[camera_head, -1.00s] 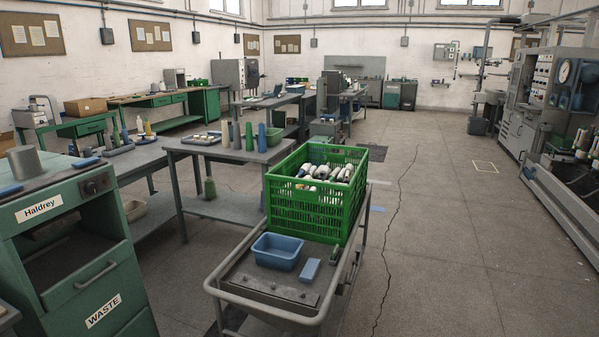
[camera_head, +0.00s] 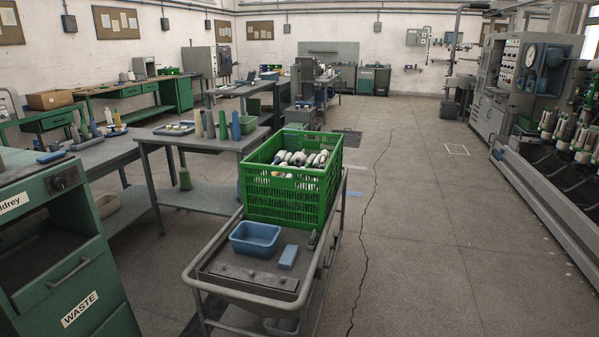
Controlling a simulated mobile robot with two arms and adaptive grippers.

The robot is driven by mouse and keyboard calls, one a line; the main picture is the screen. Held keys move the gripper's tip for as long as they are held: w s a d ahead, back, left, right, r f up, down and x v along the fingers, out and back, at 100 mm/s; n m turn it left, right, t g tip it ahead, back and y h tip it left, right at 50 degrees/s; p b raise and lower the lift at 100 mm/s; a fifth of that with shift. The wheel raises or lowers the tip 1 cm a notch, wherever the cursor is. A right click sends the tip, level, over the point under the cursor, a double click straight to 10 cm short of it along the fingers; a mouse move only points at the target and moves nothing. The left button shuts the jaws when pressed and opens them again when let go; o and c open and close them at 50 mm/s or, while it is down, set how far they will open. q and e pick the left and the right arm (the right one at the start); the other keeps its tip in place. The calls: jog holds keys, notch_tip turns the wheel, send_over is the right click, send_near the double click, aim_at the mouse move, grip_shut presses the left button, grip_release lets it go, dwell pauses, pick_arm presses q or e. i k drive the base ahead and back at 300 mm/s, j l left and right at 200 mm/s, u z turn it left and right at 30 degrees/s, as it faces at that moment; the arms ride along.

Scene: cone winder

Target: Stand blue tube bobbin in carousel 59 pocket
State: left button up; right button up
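A green crate (camera_head: 290,208) stands on a grey trolley. Several bobbins (camera_head: 302,158) lie in it, white with dark ends. I cannot tell which of them, if any, has a blue tube. Several upright cones stand on the grey table at the left, one of them blue (camera_head: 235,126). The winding machine (camera_head: 560,200) runs along the right edge and carries several upright bobbins (camera_head: 565,128). No number 59 is readable, so I cannot tell which carousel or pocket it is. Neither of my grippers is in view.
The grey trolley (camera_head: 188,277) also holds a blue tub (camera_head: 254,240) and a small blue block (camera_head: 288,257). A green waste cabinet (camera_head: 60,262) stands at the near left. The cracked floor (camera_head: 430,230) between trolley and machine is clear.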

aim_at(279, 156)
jog(key=i+z, duration=0.1)
jog(key=i, duration=0.9)
